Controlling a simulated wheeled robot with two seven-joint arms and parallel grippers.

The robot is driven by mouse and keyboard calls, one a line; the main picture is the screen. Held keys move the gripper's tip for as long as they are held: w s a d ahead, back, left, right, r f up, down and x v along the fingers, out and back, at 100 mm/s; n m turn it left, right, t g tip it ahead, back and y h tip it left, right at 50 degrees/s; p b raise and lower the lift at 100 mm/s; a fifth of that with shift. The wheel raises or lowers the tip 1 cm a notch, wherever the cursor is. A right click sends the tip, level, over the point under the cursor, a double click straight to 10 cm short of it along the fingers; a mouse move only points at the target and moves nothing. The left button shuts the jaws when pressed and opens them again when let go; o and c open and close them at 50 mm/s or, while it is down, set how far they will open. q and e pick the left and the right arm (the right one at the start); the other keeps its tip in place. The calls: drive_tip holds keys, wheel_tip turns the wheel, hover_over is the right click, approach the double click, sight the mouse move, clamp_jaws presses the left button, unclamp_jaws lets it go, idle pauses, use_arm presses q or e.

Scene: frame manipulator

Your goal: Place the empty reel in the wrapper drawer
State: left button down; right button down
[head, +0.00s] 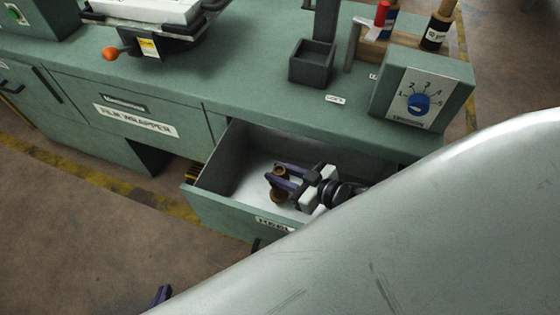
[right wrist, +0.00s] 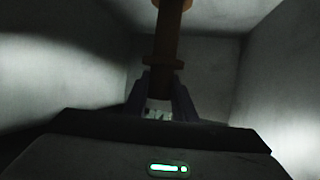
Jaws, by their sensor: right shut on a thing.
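The empty reel (head: 277,194) is a small brown spool with wider ends, inside an open green drawer (head: 222,208). It also shows in the right wrist view (right wrist: 166,42), running away from the fingers. My right gripper (head: 279,177) reaches into the drawer from the right and is shut on the reel. Its dark fingers also show in the right wrist view (right wrist: 163,92). I cannot tell whether the reel touches the drawer floor. The label on the drawer front is partly hidden. Only a dark blue tip of my left gripper (head: 161,296) shows at the bottom edge.
A closed front labelled "FILM WRAPPER" (head: 136,120) is left of the open drawer. The green bench top holds a dark square holder (head: 312,63), a control box with a blue dial (head: 420,100), and a machine with an orange knob (head: 110,54). My large pale arm link covers the lower right.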

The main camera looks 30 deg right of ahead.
drive_tip(key=shift+f, duration=0.4)
drive_tip(key=c, duration=1.5)
unclamp_jaws()
use_arm(q)
drive_tip(key=shift+s+a+f, duration=0.1)
drive_tip(key=shift+s+f, duration=0.3)
drive_tip(key=shift+s, duration=0.05)
use_arm(e)
drive_tip(key=shift+o, duration=0.2)
use_arm(q)
drive_tip(key=shift+w+r, duration=0.1)
use_arm(e)
drive_tip(key=shift+r, duration=0.15)
drive_tip(key=shift+s+r+p, duration=0.15)
drive_tip(key=shift+r+p, duration=0.05)
drive_tip(key=shift+p, duration=0.1)
drive_tip(key=p+v, duration=0.4)
drive_tip(key=v, duration=0.2)
drive_tip(key=shift+s+d+r+p, duration=0.1)
drive_tip(key=shift+d+p, duration=0.05)
drive_tip(key=shift+p, duration=0.15)
drive_tip(key=shift+s+d, duration=0.1)
drive_tip(key=shift+s, duration=0.15)
use_arm(q)
wheel_tip(320, 180, up, 4)
drive_tip(key=shift+f, duration=0.1)
use_arm(e)
drive_tip(key=shift+s, duration=0.15)
